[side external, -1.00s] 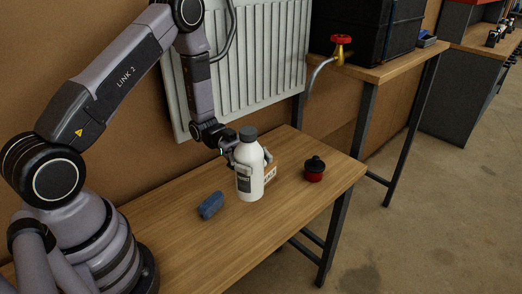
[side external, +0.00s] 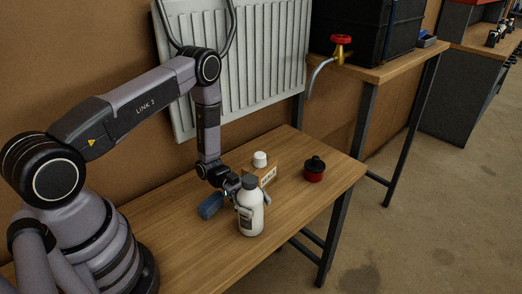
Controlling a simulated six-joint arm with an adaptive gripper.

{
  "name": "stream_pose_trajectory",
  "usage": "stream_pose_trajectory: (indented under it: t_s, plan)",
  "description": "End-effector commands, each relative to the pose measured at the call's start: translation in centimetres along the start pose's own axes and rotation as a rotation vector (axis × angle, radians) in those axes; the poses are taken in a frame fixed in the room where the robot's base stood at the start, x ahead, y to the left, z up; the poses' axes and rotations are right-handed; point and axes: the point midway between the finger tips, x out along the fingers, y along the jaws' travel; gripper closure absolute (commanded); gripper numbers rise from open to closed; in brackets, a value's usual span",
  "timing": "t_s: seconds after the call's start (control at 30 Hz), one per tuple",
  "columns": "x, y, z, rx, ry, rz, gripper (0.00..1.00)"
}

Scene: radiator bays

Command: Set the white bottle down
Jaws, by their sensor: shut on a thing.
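The white bottle (side external: 250,216) has a dark grey cap and a dark label. It is upright over the front part of the wooden bench (side external: 190,252). My gripper (side external: 241,198) is shut on the bottle from its left and far side, around the upper body. The base of the bottle is at or very close to the bench top; I cannot tell if it touches. Part of the bottle's far side is hidden.
A blue block (side external: 210,206) lies just left of the bottle. Behind it are a small labelled wooden box (side external: 268,176) and a white cap-like piece (side external: 260,159). A red and black item (side external: 314,170) stands to the right. Bench is clear at front left.

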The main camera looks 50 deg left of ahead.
Motion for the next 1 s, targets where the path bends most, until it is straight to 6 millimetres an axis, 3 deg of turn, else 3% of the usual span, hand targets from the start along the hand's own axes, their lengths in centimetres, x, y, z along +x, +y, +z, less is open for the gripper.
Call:
stream_pose_trajectory:
  t_s: [0.27,0.3,0.5,0.87,1.0]
  plan:
    - [0.0,0.0,0.2,0.000,0.002,0.000,0.78]
    - [0.0,0.0,0.3,0.000,0.000,0.000,0.33]
    - [0.0,0.0,0.2,0.000,0.000,0.000,0.07]
    - [0.0,0.0,0.0,0.000,0.000,0.000,0.07]
    - [-1.5,-0.1,-0.1,0.001,0.001,-0.005,0.07]
